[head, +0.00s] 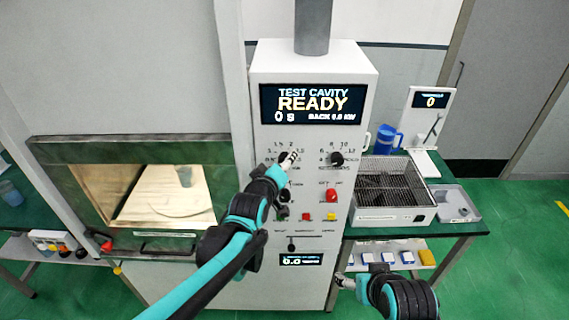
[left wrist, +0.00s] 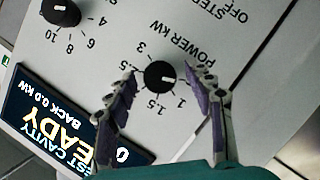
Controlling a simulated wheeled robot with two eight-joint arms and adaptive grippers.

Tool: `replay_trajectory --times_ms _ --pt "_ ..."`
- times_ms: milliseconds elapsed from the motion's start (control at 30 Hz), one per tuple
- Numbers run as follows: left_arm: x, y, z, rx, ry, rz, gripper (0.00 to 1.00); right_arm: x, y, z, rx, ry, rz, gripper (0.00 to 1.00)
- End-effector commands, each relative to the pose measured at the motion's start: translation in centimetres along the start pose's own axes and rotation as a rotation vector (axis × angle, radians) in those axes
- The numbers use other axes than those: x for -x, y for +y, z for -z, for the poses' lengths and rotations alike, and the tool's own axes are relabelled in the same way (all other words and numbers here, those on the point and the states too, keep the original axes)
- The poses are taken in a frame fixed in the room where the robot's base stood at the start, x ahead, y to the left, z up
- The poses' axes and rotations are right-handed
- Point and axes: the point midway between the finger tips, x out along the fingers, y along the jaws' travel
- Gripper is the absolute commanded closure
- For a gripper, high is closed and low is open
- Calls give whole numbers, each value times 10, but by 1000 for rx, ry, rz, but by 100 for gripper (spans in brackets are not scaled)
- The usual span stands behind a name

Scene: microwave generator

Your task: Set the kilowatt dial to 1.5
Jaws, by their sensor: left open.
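The kilowatt dial (left wrist: 160,75) is a round black knob under the printed words POWER KW, upside down in the left wrist view. Numbers including 1, 1.5 and 3 ring it; its exact setting is too small to read surely. My left gripper (head: 289,160) is at the upper left knob on the white panel in the head view. In the left wrist view its two purple-padded fingers stand open on either side of the dial, with gaps visible. In the head view the gripper partly hides the dial. My right gripper (head: 345,282) is low at the right, away from the panel; its jaw state is unclear.
The display (head: 312,103) reads TEST CAVITY READY, 0 s, BACK 0.0 kW. A second black knob (head: 336,159) sits to the right of the dial. A red switch (head: 331,196) and small coloured buttons lie below.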

Motion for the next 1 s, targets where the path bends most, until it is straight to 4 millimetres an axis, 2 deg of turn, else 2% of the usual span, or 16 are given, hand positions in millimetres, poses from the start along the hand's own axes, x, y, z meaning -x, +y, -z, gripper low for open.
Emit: replay_trajectory --times_ms 333,500,533,1000 --pt "-6 0 0 0 0 0 47 0 0 0 0 0 0 23" --pt "-6 0 0 0 0 1 92 0 0 0 0 0 0 23" --pt "-6 0 0 0 0 1 97 0 0 0 0 0 0 23" --pt "-5 2 0 -77 -2 32 97 3 0 2 0 0 0 23"
